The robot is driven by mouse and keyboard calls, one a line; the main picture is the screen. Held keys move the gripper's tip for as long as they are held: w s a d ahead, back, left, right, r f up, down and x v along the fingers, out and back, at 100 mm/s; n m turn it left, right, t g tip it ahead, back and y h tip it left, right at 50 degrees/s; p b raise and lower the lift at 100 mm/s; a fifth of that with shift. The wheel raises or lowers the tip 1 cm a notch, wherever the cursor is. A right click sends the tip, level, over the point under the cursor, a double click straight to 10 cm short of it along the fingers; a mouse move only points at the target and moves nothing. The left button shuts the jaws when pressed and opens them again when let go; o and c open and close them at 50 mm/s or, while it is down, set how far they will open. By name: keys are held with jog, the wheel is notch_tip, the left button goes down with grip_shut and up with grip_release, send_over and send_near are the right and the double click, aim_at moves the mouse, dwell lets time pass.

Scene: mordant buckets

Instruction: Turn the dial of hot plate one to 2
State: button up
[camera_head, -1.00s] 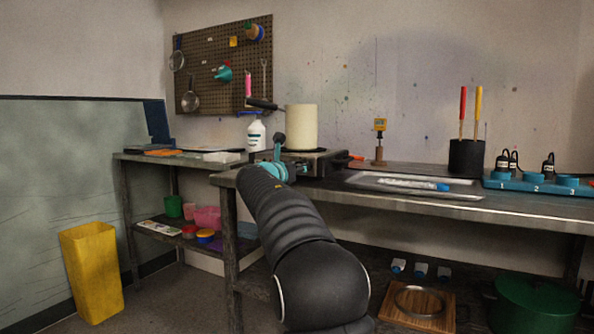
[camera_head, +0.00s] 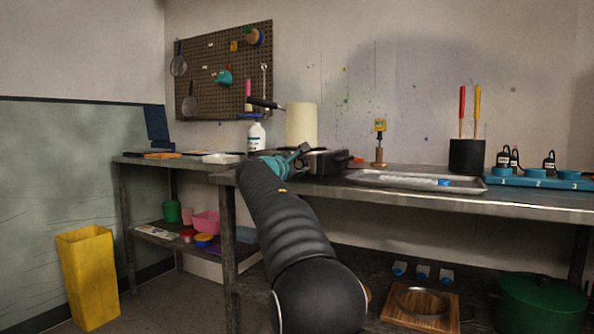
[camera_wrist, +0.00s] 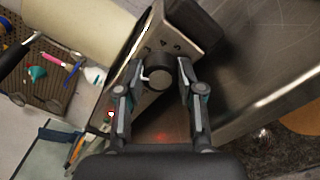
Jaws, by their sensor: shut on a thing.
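My gripper (camera_wrist: 160,72) is shut on the dial, one finger at each side. In the head view my gripper (camera_head: 301,152) is at the front of the hot plate, small and partly hidden. I cannot read the dial's setting.
A tall cream pot (camera_head: 301,124) stands at the hot plate, with a white bottle (camera_head: 256,135) to its left. A metal tray (camera_head: 400,180) lies to the right. A blue rack (camera_head: 540,182) is farther right. The yellow bin (camera_head: 88,275) stands on the floor.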

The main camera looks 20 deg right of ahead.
jog(key=shift+s+d+m+b, duration=0.15)
jog(key=shift+m+b, duration=0.15)
jog(key=shift+m, duration=0.5)
jog(key=o, duration=1.1)
jog(key=shift+d, duration=0.15)
jog(key=shift+o, duration=0.2)
jog(key=shift+a, duration=0.2)
jog(key=v, duration=1.2)
